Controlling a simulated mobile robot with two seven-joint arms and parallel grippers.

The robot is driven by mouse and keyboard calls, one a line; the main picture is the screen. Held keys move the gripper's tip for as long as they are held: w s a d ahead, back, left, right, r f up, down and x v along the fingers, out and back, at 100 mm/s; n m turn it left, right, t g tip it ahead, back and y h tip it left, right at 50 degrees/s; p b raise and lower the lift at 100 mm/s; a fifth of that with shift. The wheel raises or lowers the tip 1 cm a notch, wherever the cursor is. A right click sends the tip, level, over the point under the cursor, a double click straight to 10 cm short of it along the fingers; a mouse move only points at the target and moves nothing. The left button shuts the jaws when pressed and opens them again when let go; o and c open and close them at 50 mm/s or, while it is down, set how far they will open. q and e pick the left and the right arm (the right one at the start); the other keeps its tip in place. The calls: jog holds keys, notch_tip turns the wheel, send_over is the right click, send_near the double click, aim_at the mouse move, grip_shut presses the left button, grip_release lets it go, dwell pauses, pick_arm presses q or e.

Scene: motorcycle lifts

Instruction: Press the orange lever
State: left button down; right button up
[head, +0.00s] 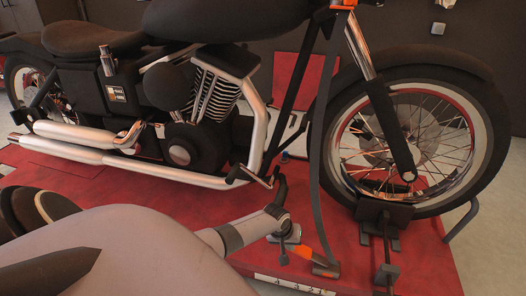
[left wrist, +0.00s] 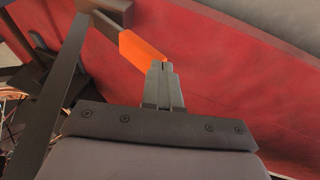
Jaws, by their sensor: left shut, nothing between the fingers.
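The orange lever (head: 304,252) is at the front edge of the red lift platform, beside the foot of a dark upright strap. In the left wrist view the orange lever (left wrist: 141,47) slants down from a dark bracket toward my fingertips. My left gripper (head: 292,240) is beside the lever's near end, partly hidden by its own wrist. In the left wrist view my left gripper (left wrist: 162,68) is shut and empty, its tips right at the lever's end. I cannot tell whether they touch it. My right gripper is not in view.
A black motorcycle (head: 180,75) stands on the red platform (head: 150,185), its front wheel in a dark wheel chock (head: 384,212). The dark strap (head: 318,170) rises close to the lever and crosses the left wrist view (left wrist: 62,85). Bare floor lies at the right.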

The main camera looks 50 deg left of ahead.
pick_arm(q)
jog(key=s+p, duration=0.4)
jog(key=s, duration=0.7)
jog(key=shift+s+a+f+p, duration=0.2)
jog(key=shift+a+p, duration=0.05)
jog(key=shift+p, duration=0.1)
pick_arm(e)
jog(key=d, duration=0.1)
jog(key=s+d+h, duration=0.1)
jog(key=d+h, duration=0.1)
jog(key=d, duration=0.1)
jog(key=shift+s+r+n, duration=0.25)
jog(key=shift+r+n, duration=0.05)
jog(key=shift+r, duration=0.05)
